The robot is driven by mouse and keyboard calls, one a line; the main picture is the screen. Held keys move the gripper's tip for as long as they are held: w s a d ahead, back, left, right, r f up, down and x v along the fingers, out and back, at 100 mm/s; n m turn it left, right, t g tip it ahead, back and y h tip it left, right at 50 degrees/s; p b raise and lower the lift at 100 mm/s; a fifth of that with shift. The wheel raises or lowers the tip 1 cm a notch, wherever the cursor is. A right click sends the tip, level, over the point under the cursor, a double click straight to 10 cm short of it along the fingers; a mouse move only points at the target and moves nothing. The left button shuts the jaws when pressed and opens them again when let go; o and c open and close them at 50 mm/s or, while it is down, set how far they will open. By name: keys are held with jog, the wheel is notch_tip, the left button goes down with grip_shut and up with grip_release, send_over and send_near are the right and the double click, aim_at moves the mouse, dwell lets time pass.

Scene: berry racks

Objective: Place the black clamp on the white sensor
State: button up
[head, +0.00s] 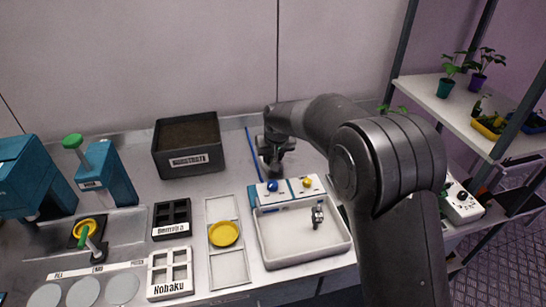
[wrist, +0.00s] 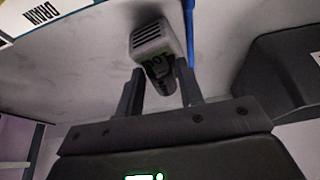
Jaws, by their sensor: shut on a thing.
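My gripper (wrist: 162,72) shows in the wrist view with a small black piece, apparently the black clamp (wrist: 161,78), between its fingers. The grey-white vented block, apparently the white sensor (wrist: 152,36), is just beyond the fingertips, with green lettering near the clamp. The clamp is right up against or overlapping the sensor in this view; I cannot tell if they touch. In the head view my gripper (head: 274,160) is low over the back of the bench, where the arm and gripper hide the clamp and sensor.
A blue rod (head: 254,154) lies just left of my gripper. A black bin (head: 188,145) stands farther left. In front are a white tray (head: 342,240) with a small dark metallic item (head: 317,216), and a box with blue and yellow knobs (head: 290,200). Plants stand on the right shelf (head: 440,107).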

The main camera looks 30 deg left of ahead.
jog(key=shift+f, duration=0.25)
jog(key=shift+f, duration=0.1)
jog(key=o, duration=1)
jog(key=shift+c, duration=0.2)
jog(key=v, duration=1.2)
jog(key=shift+d+r, duration=0.1)
jog(key=shift+r, duration=0.1)
